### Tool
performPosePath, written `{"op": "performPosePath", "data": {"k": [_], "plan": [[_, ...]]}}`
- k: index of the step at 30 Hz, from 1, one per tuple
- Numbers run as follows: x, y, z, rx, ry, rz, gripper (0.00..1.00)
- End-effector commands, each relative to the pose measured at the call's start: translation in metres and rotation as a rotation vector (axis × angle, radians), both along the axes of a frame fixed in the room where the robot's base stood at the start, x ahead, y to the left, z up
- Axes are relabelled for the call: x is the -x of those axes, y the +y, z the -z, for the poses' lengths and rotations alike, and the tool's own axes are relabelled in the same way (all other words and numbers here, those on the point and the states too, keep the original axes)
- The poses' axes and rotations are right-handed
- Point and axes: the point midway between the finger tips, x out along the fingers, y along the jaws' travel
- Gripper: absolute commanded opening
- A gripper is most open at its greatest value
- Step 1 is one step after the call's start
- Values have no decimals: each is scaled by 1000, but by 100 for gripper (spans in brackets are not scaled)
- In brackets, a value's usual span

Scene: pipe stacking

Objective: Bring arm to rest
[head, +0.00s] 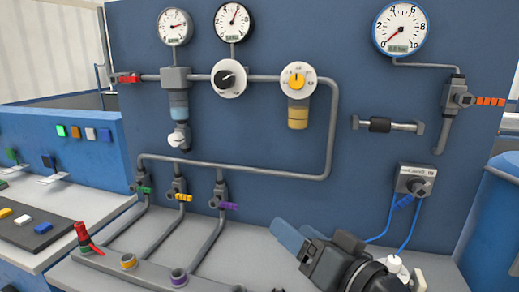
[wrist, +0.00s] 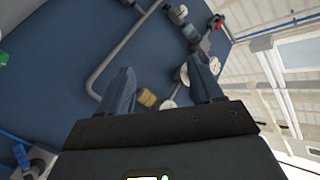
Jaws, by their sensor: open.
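My gripper (head: 294,230) is at the lower middle of the head view, in front of the blue panel and above the grey bench. Its blue fingers point up and left toward the panel. In the wrist view the two fingers of my gripper (wrist: 163,85) stand apart with nothing held between them. The blue panel (wrist: 60,60) with its pipes and gauges shows beyond the fingers, tilted in that view. I see no contact between the fingers and the panel.
The panel carries grey pipes (head: 250,167), gauges (head: 401,27) and a yellow-knobbed regulator (head: 298,78). A grey manifold (head: 150,270) with coloured rings and a red-handled valve (head: 85,236) lies on the bench at left. Blue cables (head: 408,232) hang near my gripper's right side.

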Motion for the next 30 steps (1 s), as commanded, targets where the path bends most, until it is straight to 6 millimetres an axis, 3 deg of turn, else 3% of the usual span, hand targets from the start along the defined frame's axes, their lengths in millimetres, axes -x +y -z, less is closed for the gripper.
{"op": "performPosePath", "data": {"k": [8,14,22,30], "plan": [[54,-7,42,-129,20,223,65],[112,-25,83,-110,62,376,65],[213,-60,131,47,115,524,65],[320,-107,144,324,117,558,65]]}}
